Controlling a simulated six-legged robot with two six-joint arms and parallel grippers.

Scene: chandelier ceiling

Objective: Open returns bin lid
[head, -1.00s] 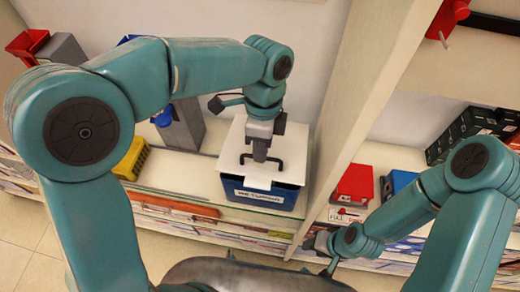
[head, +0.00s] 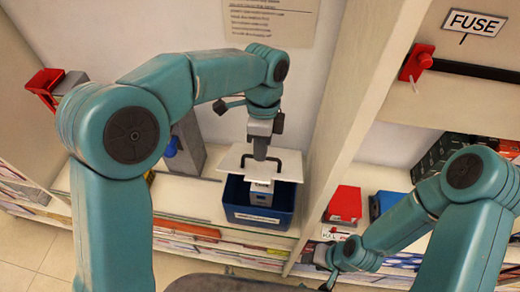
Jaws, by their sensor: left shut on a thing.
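The returns bin is a blue box (head: 240,214) on the shelf, with a label on its front. Its lid is a flat white panel (head: 232,160) with a black bar handle (head: 284,165). My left gripper (head: 261,156) points down and is shut on the handle. The lid is held above the bin, apart from its front rim, and the bin's inside shows beneath it. A pale boxy item (head: 261,190) stands inside the bin. The lid hides the back of the bin. My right gripper (head: 324,262) is low at the right, away from the bin; its jaws are unclear.
A white upright panel (head: 345,110) stands close to the right of the bin. A grey container (head: 189,148) with a blue part is on the left. A red box (head: 345,203) and a blue box (head: 385,203) sit right. A FUSE sign (head: 474,22) is upper right.

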